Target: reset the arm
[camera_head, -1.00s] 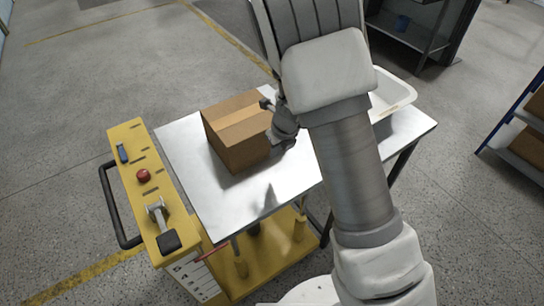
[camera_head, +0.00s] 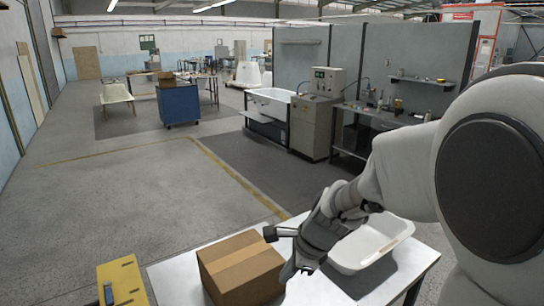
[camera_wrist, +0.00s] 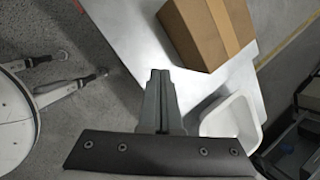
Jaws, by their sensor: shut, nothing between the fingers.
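My gripper (camera_head: 290,272) points down over the metal table (camera_head: 172,279), just right of the cardboard box in the head view. In the wrist view its two fingers (camera_wrist: 161,74) are together with nothing between them. My arm reaches in from the right, its elbow large in the foreground.
A closed cardboard box (camera_head: 240,272) sits on the table, with a white tub (camera_head: 370,243) to the right. A yellow control panel (camera_head: 122,283) stands at the table's left. A blue cabinet (camera_head: 178,104) and grey workbenches (camera_head: 372,112) stand farther back. Open floor lies between.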

